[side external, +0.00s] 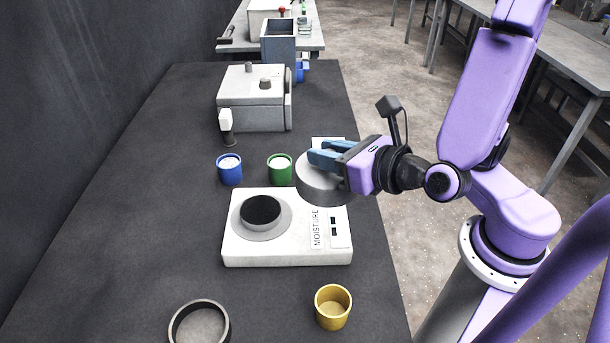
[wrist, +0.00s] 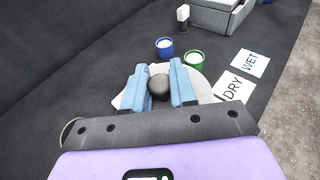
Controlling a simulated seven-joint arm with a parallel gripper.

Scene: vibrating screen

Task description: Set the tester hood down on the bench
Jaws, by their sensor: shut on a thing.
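The tester hood (side external: 322,190) is a round grey lid with a dark knob. My gripper (side external: 326,157) is shut on the knob, and the hood hangs level under the blue fingers. In the wrist view the knob (wrist: 158,87) shows between the fingers (wrist: 158,84), with the hood's pale disc (wrist: 202,88) below. The white moisture tester (side external: 240,256) stands on the dark bench (side external: 140,210), its round dark pan (side external: 260,210) uncovered. The hood overlaps the tester's back right corner in the side view. Its gap above the bench cannot be judged.
A blue cup (side external: 230,171) and a green cup (side external: 279,169) stand behind the tester. WET (wrist: 250,62) and DRY (wrist: 233,87) cards lie right of them. A grey box machine (side external: 250,110) stands farther back. The left bench is clear.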

